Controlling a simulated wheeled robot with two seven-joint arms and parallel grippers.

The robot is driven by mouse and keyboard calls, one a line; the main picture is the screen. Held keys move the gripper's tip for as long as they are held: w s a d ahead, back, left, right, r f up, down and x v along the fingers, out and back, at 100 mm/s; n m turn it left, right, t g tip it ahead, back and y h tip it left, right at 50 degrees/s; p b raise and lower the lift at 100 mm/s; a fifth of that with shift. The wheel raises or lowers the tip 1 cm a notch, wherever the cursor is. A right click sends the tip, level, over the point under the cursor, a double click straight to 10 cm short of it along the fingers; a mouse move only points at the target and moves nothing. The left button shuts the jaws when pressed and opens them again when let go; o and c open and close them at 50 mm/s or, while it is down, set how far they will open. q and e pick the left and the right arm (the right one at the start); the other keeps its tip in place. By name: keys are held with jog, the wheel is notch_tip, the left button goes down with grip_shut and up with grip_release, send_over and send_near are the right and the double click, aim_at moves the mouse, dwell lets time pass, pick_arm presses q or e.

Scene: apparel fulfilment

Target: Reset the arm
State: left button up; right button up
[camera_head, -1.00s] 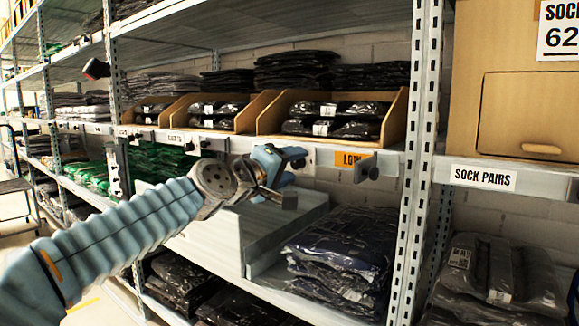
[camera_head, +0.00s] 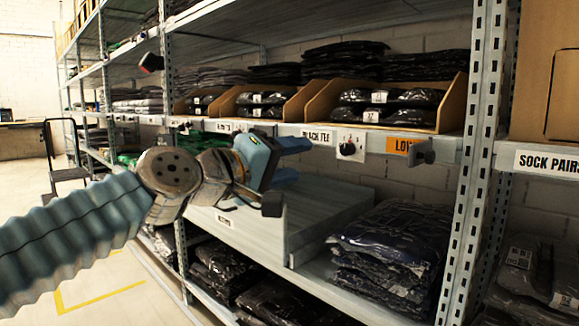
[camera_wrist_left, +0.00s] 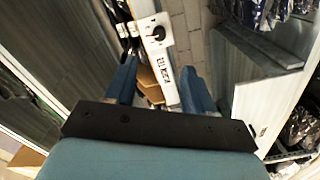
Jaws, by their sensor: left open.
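My left arm comes in from the left in the head view. Its blue left gripper (camera_head: 285,160) is in front of the shelf rack, near the shelf edge with the labels. In the left wrist view the two blue fingers (camera_wrist_left: 158,85) stand apart with nothing held between them. Beyond them the white label strip of the shelf edge shows. My right gripper is not in either view.
A metal rack upright (camera_head: 480,150) stands right of the arm. Cardboard bins (camera_head: 322,102) with packed dark garments sit on the shelf. Bagged garments (camera_head: 390,245) lie on the lower shelf. Open floor (camera_head: 110,265) and a cart (camera_head: 65,172) show at left.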

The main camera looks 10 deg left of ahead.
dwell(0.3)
pick_arm(q)
jog(key=w+f+g+y+p, duration=0.1)
jog(key=w+f, duration=0.3)
jog(key=f, duration=0.4)
jog(key=w+f+g+y+p, duration=0.1)
jog(key=w+f+y+p, duration=0.1)
jog(key=w+f, duration=0.35)
notch_tip(320, 180, down, 24)
jog(key=a+g+y+p, duration=0.1)
jog(key=g+y+p, duration=0.1)
jog(key=g+p, duration=0.15)
jog(key=s+a+f+m+g+y+p, duration=0.1)
jog(key=s+f+g, duration=0.1)
jog(key=s+f, duration=0.55)
jog(key=s+a+f+m+g+y+p, duration=0.15)
jog(key=s+f, duration=0.25)
jog(key=f, duration=0.7)
jog(key=s+f+g+p, duration=0.1)
jog(key=s+f, duration=0.3)
jog(key=s, duration=0.5)
jog(key=s+f+m+g+h+p, duration=0.1)
jog(key=s+f+g, duration=0.2)
jog(key=s, duration=0.6)
notch_tip(320, 180, down, 2)
jog(key=shift+f+g, duration=0.2)
jog(key=shift+g, duration=0.2)
jog(key=shift+w, duration=0.1)
